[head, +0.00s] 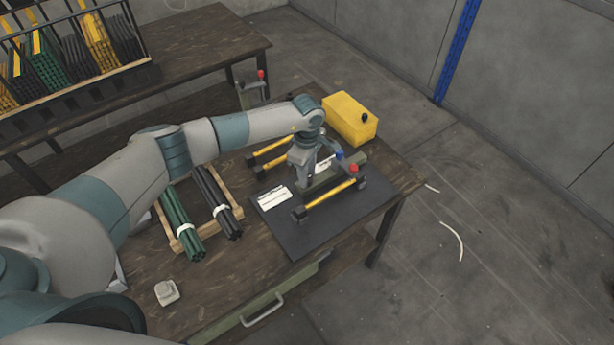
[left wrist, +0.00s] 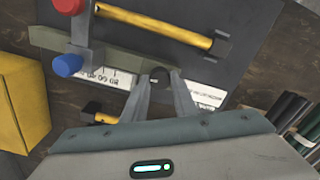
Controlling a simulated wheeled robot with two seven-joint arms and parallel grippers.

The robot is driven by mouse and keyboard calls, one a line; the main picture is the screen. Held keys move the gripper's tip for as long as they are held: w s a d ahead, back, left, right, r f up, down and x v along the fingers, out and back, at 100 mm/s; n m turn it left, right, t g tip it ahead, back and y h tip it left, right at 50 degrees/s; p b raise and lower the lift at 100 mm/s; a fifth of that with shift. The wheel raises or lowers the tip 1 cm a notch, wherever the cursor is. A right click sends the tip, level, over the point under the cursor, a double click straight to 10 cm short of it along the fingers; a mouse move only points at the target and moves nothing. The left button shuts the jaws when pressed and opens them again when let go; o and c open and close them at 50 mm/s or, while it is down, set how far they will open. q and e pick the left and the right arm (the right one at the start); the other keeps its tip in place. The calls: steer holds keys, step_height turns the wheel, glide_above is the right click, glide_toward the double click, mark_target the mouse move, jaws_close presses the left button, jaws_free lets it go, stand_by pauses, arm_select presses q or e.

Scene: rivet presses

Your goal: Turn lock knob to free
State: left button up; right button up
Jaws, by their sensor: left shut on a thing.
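A press stands on a black mat (head: 335,225) at the table's right end, with a grey-green bar (left wrist: 110,50), a red knob (head: 353,168) and a blue knob (head: 339,154). My left gripper (head: 303,178) points down over the press. In the left wrist view its fingers (left wrist: 160,88) are closed around a small dark round knob (left wrist: 160,75) beside the bar, next to a white scale strip (left wrist: 112,76). The fingers hide the knob's sides, and I cannot read its turn position. The blue knob (left wrist: 68,65) and red knob (left wrist: 68,6) are apart from the fingers. My right gripper is out of view.
A yellow box (head: 348,118) stands behind the press. Yellow bars with black ends (head: 330,194) flank it. Green rods (head: 180,222) and black rods (head: 217,203) lie in a wooden tray to the left. A small pale block (head: 167,292) lies near the front.

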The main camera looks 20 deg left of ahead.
arm_select(q)
steer(key=n+b, duration=0.2)
steer(key=n, duration=0.1)
steer(key=shift+f+b, duration=0.2)
steer(key=shift+b, duration=0.15)
steer(key=n+b, duration=0.2)
steer(key=n, duration=0.1)
steer(key=n+b, duration=0.2)
steer(key=n, duration=0.1)
steer(key=shift+r+n, duration=0.1)
steer(key=shift+n, duration=0.3)
steer(key=n+b, duration=0.2)
steer(key=n, duration=0.1)
steer(key=shift+n, duration=0.3)
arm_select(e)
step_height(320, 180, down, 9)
arm_select(q)
steer(key=n+b, duration=0.1)
steer(key=n, duration=0.1)
steer(key=shift+r+n, duration=0.2)
steer(key=shift+n, duration=0.2)
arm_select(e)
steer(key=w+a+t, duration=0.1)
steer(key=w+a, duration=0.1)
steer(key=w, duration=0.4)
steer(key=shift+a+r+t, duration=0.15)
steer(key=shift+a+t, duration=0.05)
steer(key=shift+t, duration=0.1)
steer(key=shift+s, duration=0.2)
